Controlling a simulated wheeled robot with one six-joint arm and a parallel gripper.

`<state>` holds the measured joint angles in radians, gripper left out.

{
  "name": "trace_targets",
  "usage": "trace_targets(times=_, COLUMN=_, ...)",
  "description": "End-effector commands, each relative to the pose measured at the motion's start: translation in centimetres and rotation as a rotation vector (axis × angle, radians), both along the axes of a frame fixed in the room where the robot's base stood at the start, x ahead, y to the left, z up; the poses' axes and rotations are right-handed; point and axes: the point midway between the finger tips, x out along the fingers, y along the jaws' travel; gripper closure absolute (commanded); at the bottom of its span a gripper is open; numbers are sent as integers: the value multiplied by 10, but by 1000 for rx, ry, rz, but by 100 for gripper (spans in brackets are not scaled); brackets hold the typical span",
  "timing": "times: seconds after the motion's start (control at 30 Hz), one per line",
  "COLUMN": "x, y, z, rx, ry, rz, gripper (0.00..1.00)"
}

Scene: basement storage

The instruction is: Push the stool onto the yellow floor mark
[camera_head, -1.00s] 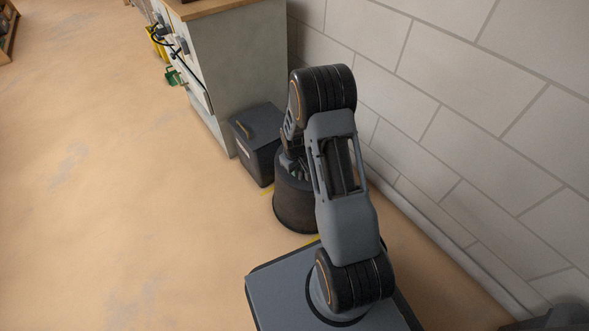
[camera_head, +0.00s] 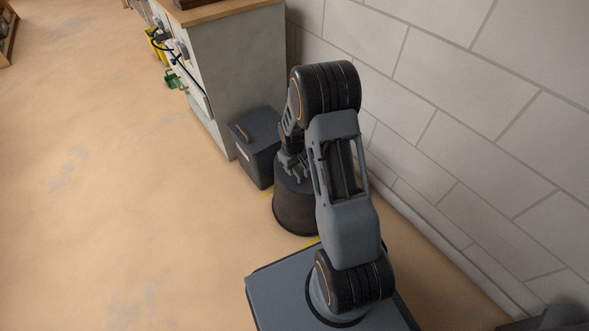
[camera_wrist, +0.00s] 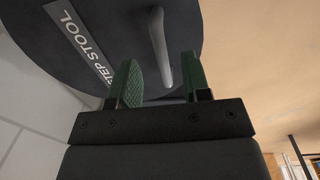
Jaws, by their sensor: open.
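The stool (camera_head: 294,212) is a dark, round drum, upright on the floor, partly hidden behind my arm. Its top fills much of the wrist view, with a "STEP STOOL" label (camera_wrist: 80,42) and a grey bar handle (camera_wrist: 160,45). Yellow floor mark strips show at the stool's far left (camera_head: 267,193) and near side (camera_head: 312,243); the stool stands between them and hides the rest. My gripper (camera_wrist: 160,80) is open, its green-padded fingers close to the stool top, with the handle between and beyond them. In the head view, my gripper (camera_head: 291,172) is over the stool top; contact cannot be told.
A dark lidded box (camera_head: 257,150) stands just beyond the stool, beside a pale cabinet (camera_head: 238,75) with a wooden top. A block wall (camera_head: 470,120) runs along the right. The floor (camera_head: 120,200) to the left is open.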

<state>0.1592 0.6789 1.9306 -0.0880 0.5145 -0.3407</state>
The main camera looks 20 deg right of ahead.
Motion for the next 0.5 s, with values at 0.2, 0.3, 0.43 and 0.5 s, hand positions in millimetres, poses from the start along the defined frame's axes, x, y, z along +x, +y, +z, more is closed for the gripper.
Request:
trace_targets(times=0.2, x=0, y=2, z=50, rx=0, ry=-3, rz=0, gripper=56)
trace_targets(times=0.3, x=0, y=3, z=65, rx=0, ry=-3, rz=0, gripper=56)
trace_targets(times=0.43, x=-1, y=4, z=81, rx=-1, ry=-1, rz=0, gripper=56)
trace_targets(times=0.5, x=-1, y=4, z=86, rx=0, ry=-2, rz=0, gripper=56)
